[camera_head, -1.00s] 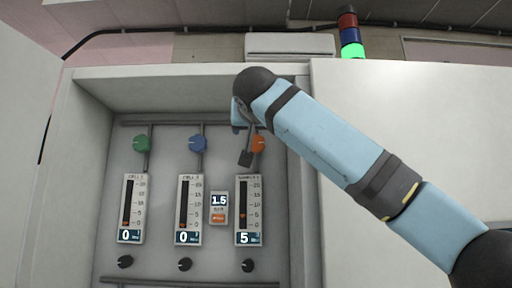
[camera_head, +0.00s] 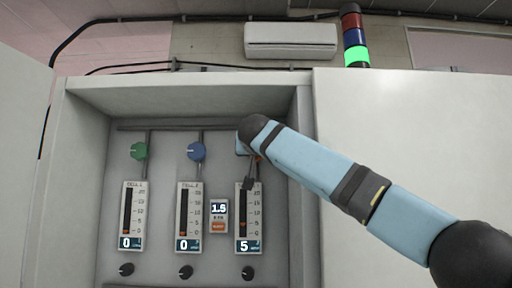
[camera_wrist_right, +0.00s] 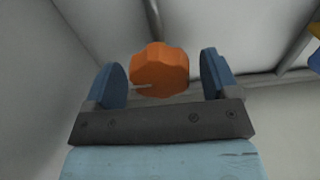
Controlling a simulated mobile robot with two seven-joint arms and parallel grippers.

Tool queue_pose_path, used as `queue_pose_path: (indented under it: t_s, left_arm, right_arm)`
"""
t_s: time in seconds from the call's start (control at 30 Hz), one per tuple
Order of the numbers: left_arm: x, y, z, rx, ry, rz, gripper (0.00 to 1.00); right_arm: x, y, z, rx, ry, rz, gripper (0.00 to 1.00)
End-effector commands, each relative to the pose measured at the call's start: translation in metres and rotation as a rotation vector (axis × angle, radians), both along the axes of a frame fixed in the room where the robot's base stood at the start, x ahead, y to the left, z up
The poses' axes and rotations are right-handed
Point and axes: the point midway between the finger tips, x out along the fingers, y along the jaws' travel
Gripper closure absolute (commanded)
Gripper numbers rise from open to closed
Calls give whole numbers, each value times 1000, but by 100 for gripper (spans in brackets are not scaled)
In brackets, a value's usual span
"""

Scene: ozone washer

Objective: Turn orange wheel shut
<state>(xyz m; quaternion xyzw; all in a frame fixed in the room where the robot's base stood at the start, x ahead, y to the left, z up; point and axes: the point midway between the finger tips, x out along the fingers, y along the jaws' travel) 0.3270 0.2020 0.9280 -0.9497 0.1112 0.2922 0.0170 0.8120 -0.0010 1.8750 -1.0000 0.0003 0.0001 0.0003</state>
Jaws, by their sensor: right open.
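The orange wheel (camera_wrist_right: 160,70) is a lobed knob on the panel. In the right wrist view it sits between the two blue finger pads of my right gripper (camera_wrist_right: 167,82), with a visible gap to each pad. My right gripper is open around it. In the head view my right gripper (camera_head: 246,148) is in front of the upper right of the panel. It hides most of the orange wheel (camera_head: 258,157), leaving only a sliver. Below the wheel, a gauge (camera_head: 248,222) reads 5. My left gripper is not in view.
A green knob (camera_head: 139,151) and a blue knob (camera_head: 196,151) sit to the left, above gauges reading 0. Several black knobs (camera_head: 248,273) line the bottom. The cabinet's side wall (camera_head: 298,190) is close on the right. A small display (camera_head: 219,209) sits between gauges.

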Motion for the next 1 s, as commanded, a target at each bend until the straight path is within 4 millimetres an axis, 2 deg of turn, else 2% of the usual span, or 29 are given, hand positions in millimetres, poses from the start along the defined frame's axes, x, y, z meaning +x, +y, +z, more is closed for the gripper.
queue_pose_path:
  t_s: [0.13, 0.33, 0.67, 1.0]
  left_arm:
    - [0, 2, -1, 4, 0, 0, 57]
    - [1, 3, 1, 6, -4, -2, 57]
    - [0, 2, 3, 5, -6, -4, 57]
    - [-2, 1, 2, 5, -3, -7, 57]
  right_arm:
    - [0, 0, 0, 0, 0, 0, 22]
    - [0, 0, 0, 0, 0, 1, 66]
    - [0, 1, -1, -41, 1, 2, 66]
    - [0, 2, 0, -259, 1, 1, 66]
